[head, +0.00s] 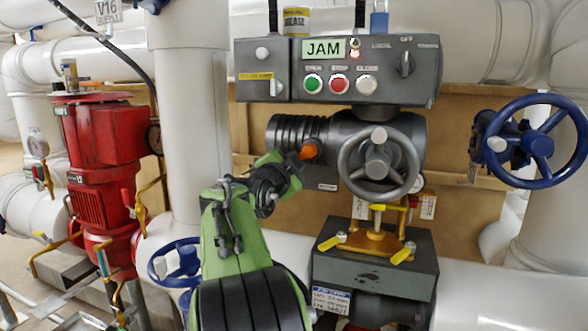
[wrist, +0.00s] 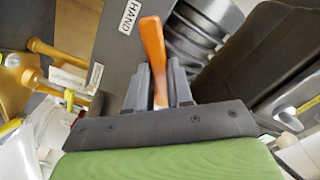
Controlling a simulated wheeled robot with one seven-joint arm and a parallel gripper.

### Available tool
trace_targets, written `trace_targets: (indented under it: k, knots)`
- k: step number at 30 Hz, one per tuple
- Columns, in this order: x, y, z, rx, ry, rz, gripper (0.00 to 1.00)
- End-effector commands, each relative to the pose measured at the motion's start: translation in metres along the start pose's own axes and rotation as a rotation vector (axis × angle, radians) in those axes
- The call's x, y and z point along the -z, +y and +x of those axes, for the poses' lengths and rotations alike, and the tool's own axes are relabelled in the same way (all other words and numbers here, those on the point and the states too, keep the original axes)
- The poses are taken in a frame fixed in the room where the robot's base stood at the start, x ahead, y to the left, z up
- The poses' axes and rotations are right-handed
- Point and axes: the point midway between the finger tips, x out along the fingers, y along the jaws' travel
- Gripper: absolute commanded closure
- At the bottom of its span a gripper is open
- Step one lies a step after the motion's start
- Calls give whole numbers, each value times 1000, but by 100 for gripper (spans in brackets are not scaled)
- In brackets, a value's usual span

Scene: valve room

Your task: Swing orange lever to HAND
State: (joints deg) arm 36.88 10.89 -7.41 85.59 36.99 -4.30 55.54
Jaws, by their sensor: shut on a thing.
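The orange lever (head: 310,149) sticks out from the left side of the grey actuator, just left of the grey handwheel (head: 377,163). It also shows in the wrist view (wrist: 153,50), its upper part rising past the fingers. My gripper (wrist: 159,88) is shut on the lever, one dark finger on each side. In the head view my gripper (head: 292,163) reaches the lever from the lower left. A white HAND label (wrist: 129,16) is on the grey housing, left of the lever's tip in the wrist view. The lever's lower end is partly hidden between the fingers.
A grey control box (head: 337,72) with a JAM display sits above the actuator. A blue handwheel (head: 537,142) is at right, a red pump (head: 100,160) at left. Yellow-handled fittings (head: 377,238) stand below the actuator. White pipes surround the area.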

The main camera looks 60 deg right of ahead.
Motion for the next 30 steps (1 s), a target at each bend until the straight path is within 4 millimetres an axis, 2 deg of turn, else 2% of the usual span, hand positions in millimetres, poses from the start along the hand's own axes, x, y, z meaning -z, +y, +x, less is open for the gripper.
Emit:
trace_targets:
  k: [11,12,16,25,28,30]
  knots:
    - [-1,0,0,-1,-3,8,100]
    - [-1,0,0,-1,-3,8,73]
    - [-1,0,0,-1,-2,7,53]
    - [0,0,-2,0,-2,6,53]
    - [-1,-1,-15,3,-3,7,53]
    - [-2,0,-32,4,-5,7,53]
